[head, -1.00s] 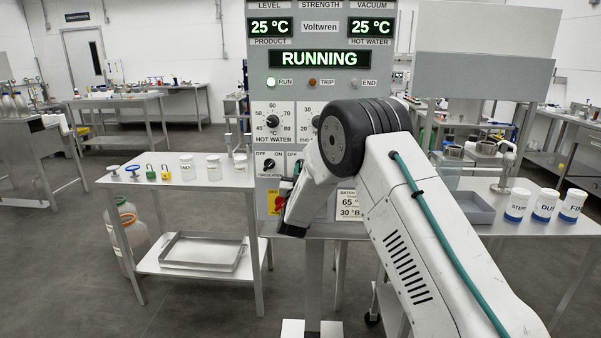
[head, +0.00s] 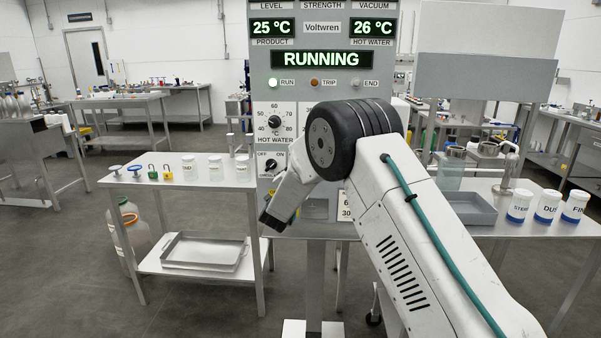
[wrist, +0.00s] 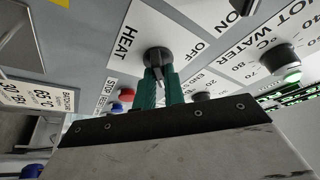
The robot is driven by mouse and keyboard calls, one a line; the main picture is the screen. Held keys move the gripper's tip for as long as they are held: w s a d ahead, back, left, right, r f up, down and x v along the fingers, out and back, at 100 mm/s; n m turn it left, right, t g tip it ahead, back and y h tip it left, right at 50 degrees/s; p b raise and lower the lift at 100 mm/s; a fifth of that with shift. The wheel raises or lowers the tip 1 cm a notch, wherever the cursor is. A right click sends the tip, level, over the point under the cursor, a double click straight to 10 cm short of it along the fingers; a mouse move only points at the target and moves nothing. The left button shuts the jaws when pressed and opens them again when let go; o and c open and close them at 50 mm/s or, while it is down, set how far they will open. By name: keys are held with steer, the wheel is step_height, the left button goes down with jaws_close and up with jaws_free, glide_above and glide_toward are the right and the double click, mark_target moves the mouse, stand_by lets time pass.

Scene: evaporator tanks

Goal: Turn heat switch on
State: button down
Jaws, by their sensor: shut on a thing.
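The heat switch (wrist: 157,57) is a black knob on a white plate marked HEAT and OFF in the wrist view. My gripper (wrist: 160,85) has its two green fingers shut on this knob, one on each side. The fingers cover part of the knob, so I cannot tell clearly which mark it points to. In the head view the heat switch is hidden behind my arm, at the front of the grey control panel (head: 262,115). The panel's display (head: 321,60) reads RUNNING, and the green RUN lamp (head: 272,82) is lit.
The hot water dial (wrist: 280,58) and red and blue buttons (wrist: 127,95) are close to my gripper. In the head view, a steel table (head: 215,182) with jars and valves stands left of the panel. White tubs (head: 546,207) and a grey tray (head: 470,210) lie to the right.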

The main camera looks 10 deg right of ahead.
stand_by(0.5)
steer(key=c, duration=1.5)
jaws_free()
steer(key=shift+v, duration=3.9)
